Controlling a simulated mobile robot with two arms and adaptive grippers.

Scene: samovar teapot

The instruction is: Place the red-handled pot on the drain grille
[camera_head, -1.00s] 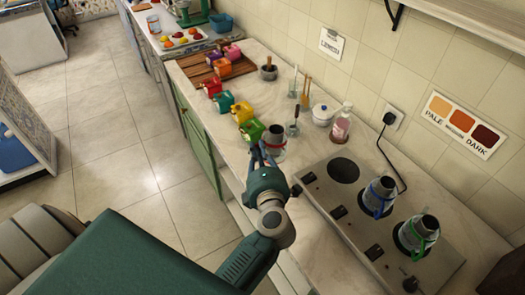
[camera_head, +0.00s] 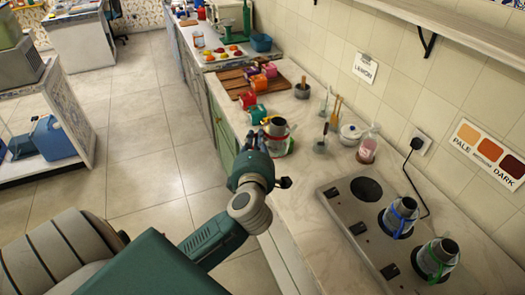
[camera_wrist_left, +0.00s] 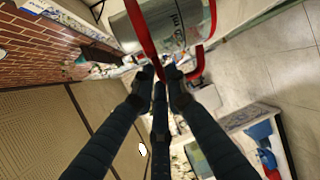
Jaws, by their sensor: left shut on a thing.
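The red-handled pot (camera_head: 277,128) is a grey metal pot with a red band and handle. My left gripper (camera_head: 266,124) is shut on it, at its left side, over the front part of the counter. In the left wrist view, the pot (camera_wrist_left: 180,22) fills the top, and the fingertips (camera_wrist_left: 160,78) meet at its red handle. The pot appears raised above the counter, but its underside is hard to see. I cannot make out the drain grille in either view. My right gripper is not in view.
A hob (camera_head: 345,212) at the right bears a blue-handled pot (camera_head: 401,217) and a green-handled pot (camera_head: 436,258).

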